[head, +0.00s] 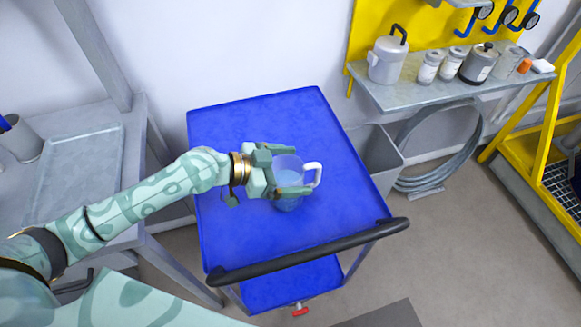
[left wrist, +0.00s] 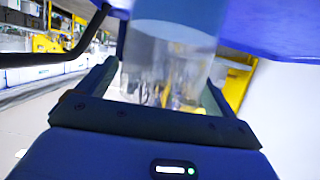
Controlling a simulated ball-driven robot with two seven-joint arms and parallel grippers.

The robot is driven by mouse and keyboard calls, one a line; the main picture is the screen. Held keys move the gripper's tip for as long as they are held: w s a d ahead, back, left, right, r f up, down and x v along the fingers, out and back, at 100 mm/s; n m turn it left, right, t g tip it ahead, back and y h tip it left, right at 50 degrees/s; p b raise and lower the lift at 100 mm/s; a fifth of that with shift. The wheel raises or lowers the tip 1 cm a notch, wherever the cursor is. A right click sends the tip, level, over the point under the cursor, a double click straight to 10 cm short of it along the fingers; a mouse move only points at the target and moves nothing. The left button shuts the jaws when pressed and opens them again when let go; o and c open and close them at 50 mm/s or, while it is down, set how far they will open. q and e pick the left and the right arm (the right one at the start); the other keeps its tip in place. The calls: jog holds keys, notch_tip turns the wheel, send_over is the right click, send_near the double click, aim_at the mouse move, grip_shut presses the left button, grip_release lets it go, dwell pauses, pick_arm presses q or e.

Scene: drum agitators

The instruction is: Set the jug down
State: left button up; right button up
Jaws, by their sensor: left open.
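The jug (head: 288,168) is clear with a white handle and bluish contents low down. It stands upright at the blue cart top (head: 235,130), and I cannot tell for certain whether its base touches the surface. My left gripper (head: 283,172) is open, with its two fingers on either side of the jug's body. In the left wrist view the jug (left wrist: 170,50) fills the space between the fingers of my left gripper (left wrist: 160,90). The fingers hide part of the jug's sides. My right gripper is not in view.
The cart's black push handle (head: 310,252) runs along its near edge. A grey bin (head: 383,160) hangs at its right side. A wall shelf (head: 425,92) holds a lidded container (head: 387,60) and several small jars. A grey bench (head: 85,170) stands left. The cart top around the jug is clear.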

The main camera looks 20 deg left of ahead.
pick_arm(q)
jog(key=shift+r, duration=0.1)
jog(key=shift+s+a+r, duration=0.1)
jog(key=shift+a, duration=0.1)
jog(key=b+v, duration=0.1)
jog(key=v, duration=1)
jog(key=shift+a+r, duration=0.15)
jog(key=shift+a, duration=0.05)
jog(key=shift+s, duration=0.15)
